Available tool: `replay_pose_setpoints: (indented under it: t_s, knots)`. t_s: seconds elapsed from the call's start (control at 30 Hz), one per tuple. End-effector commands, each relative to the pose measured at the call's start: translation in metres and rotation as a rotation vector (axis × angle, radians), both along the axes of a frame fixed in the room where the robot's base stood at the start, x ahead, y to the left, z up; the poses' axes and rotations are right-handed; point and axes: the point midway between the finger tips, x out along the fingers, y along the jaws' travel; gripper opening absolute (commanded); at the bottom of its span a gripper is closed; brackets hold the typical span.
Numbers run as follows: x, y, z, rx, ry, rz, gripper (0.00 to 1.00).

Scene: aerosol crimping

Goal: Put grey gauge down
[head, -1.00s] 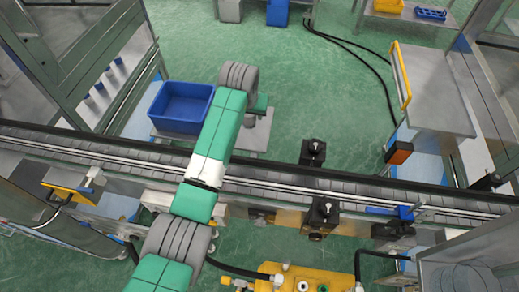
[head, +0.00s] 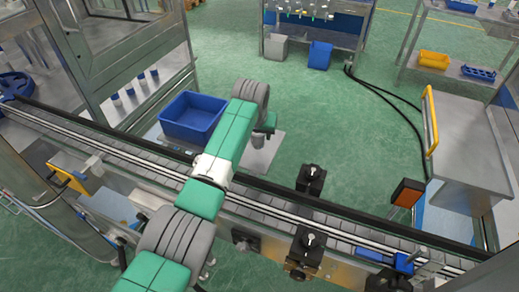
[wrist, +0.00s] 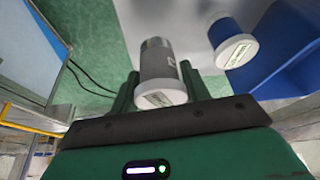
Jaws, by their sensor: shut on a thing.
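The grey gauge (wrist: 158,68) is a grey cylinder with a pale, labelled end. My gripper (wrist: 160,90) is shut on it, with one green finger on each side. In the head view my gripper (head: 264,130) is beyond the conveyor, over the small grey table (head: 272,156), and part of the grey gauge (head: 258,141) shows below it. I cannot tell whether the gauge touches the table. In the wrist view a blue gauge (wrist: 226,36) with a white labelled end stands beside the grey one, apart from it; my arm hides it in the head view.
A blue bin (head: 184,114) stands on the same table, left of my gripper; it also shows in the wrist view (wrist: 283,55). The conveyor (head: 335,222) with black clamp units (head: 310,180) crosses in front of it. Green floor lies open behind the table.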

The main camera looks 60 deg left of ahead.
Motion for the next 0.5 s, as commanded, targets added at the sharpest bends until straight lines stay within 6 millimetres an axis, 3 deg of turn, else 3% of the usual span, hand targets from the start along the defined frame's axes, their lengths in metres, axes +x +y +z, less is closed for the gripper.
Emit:
replay_pose_setpoints:
  t_s: [0.17,0.37,0.5]
  knots:
    - [0.0,0.0,-0.01,0.001,-0.001,0.0,0.19]
    - [0.0,0.0,-0.049,0.0,0.0,0.0,0.19]
    - [0.0,0.0,-0.051,0.002,-0.001,0.0,0.19]
